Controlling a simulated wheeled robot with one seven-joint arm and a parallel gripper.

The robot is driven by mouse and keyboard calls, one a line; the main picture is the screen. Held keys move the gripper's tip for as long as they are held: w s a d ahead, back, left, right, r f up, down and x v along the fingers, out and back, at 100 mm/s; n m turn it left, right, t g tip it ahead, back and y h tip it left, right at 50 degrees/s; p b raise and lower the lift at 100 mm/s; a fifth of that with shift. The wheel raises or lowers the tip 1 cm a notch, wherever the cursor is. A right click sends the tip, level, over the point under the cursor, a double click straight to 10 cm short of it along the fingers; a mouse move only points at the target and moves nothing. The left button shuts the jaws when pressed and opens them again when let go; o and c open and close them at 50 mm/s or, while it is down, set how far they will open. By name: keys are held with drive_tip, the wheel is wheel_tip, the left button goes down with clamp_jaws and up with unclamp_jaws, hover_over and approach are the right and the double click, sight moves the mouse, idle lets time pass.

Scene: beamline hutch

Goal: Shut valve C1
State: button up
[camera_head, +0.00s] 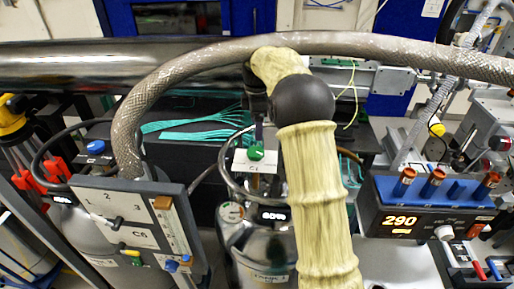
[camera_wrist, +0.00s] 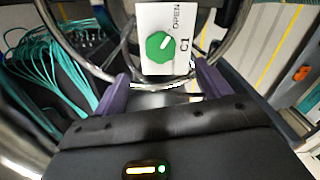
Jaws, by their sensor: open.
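Valve C1 is a round green knob (camera_head: 256,153) on a white plate marked C1, just left of my arm in the head view. In the wrist view the green knob (camera_wrist: 160,46) sits on its white plate (camera_wrist: 150,14) with the words OPEN and C1. Its white mark points up and right, towards the OPEN side. My gripper (camera_wrist: 162,84) is open, its two purple fingers apart on either side of the plate's lower edge. Nothing is between the fingertips, and the knob lies beyond them. In the head view my arm hides most of the gripper.
A metal ring (camera_head: 224,172) curves around the valve above a grey cylinder (camera_head: 262,250). A thick braided hose (camera_head: 140,100) arches overhead. A switch panel (camera_head: 128,218) stands at left, a box reading 290 (camera_head: 402,221) at right. Teal cables (camera_wrist: 47,62) lie left of the valve.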

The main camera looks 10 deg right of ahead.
sight(257, 151)
wheel_tip(257, 151, down, 10)
drive_tip(key=shift+f+p, duration=0.15)
drive_tip(key=shift+p, duration=1)
drive_tip(key=c, duration=1)
